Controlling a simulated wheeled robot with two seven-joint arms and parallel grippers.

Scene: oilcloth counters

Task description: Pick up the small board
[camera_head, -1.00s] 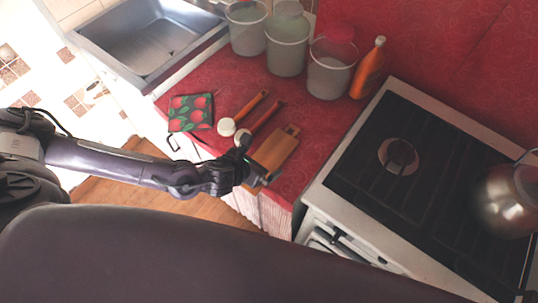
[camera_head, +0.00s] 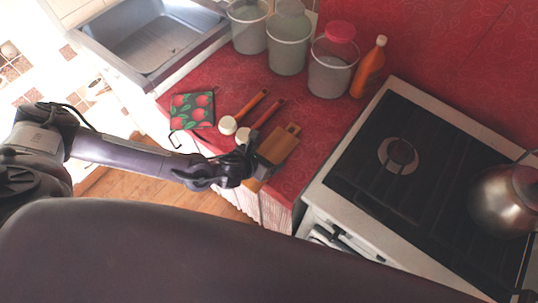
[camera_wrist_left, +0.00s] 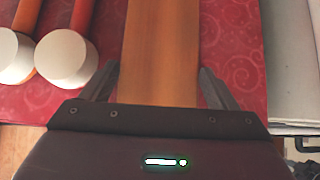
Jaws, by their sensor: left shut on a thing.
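The small board (camera_head: 281,145) is a brown wooden board with a short handle, at the front edge of the red counter, left of the stove. It runs lengthwise between my left gripper's fingers in the left wrist view (camera_wrist_left: 161,50). My left gripper (camera_head: 256,165) is shut on its near end; the fingers (camera_wrist_left: 158,82) are at its two long sides. The arm hides part of the near end in the head view. I cannot tell whether the board is clear of the counter. My right gripper is not in view.
Two mallet-like tools with white heads (camera_head: 228,125) (camera_head: 243,134) lie close left of the board. A strawberry-patterned cloth (camera_head: 192,110) lies farther left. Several tubs (camera_head: 330,75) and an orange bottle (camera_head: 368,70) stand behind. The stove (camera_head: 420,150) with a kettle (camera_head: 505,200) is right.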

